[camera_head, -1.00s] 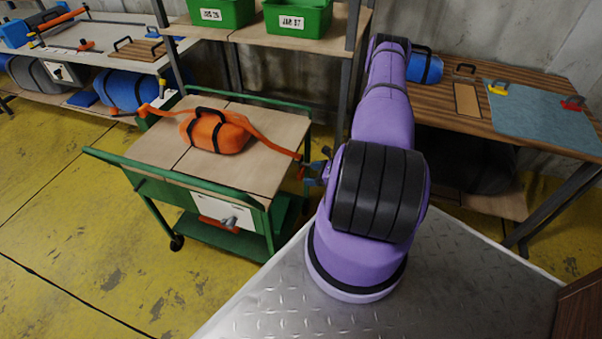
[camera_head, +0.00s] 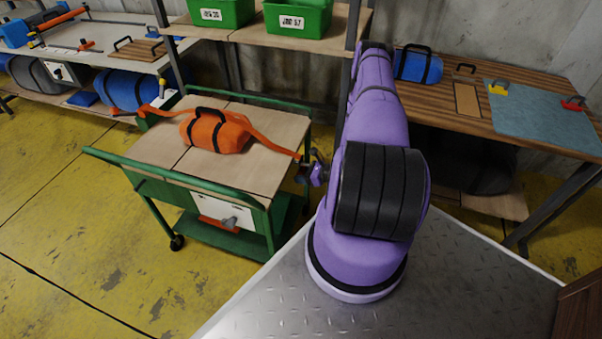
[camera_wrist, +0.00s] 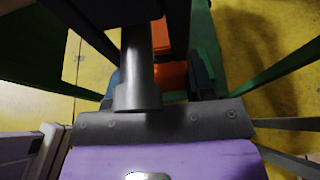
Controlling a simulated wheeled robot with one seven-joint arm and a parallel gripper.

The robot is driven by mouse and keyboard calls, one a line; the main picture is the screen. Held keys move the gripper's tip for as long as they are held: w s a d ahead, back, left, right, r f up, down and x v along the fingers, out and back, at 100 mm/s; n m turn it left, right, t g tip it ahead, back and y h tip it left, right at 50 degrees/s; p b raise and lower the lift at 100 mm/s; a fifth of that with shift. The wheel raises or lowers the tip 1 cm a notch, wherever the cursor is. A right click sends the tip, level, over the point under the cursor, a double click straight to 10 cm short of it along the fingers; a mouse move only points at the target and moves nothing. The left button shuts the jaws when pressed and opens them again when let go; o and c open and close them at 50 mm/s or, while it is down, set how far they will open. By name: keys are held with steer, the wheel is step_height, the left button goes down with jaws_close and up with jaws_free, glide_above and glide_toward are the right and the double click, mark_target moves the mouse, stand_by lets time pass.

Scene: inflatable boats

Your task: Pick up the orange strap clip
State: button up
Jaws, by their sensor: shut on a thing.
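An orange bag (camera_head: 222,134) with black bands lies on the wooden top of the green cart (camera_head: 268,194). Its orange strap (camera_head: 270,142) runs right, over the cart's right edge, to my gripper (camera_head: 305,168). In the wrist view, my gripper (camera_wrist: 165,88) is shut on an orange piece (camera_wrist: 171,72), the strap clip at the strap's end. The clip is largely hidden by the dark fingers and a grey cylinder, so its shape is unclear. Another orange strap end (camera_head: 148,110) hangs off the cart's far left side.
A shelf with green bins (camera_head: 298,17) stands behind the cart. A wooden table (camera_head: 450,104) with a blue roll (camera_head: 417,66) and a grey-blue mat (camera_head: 545,118) is at the right. Yellow floor (camera_head: 75,235) is open at the left.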

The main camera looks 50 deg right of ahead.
steer(key=shift+s+r, duration=0.15)
steer(key=shift+r, duration=0.2)
steer(key=s+d, duration=0.3)
steer(key=s, duration=0.5)
steer(key=s+d, duration=0.4)
steer(key=s, duration=0.4)
steer(key=shift+s, duration=0.2)
steer(key=shift+s, duration=0.1)
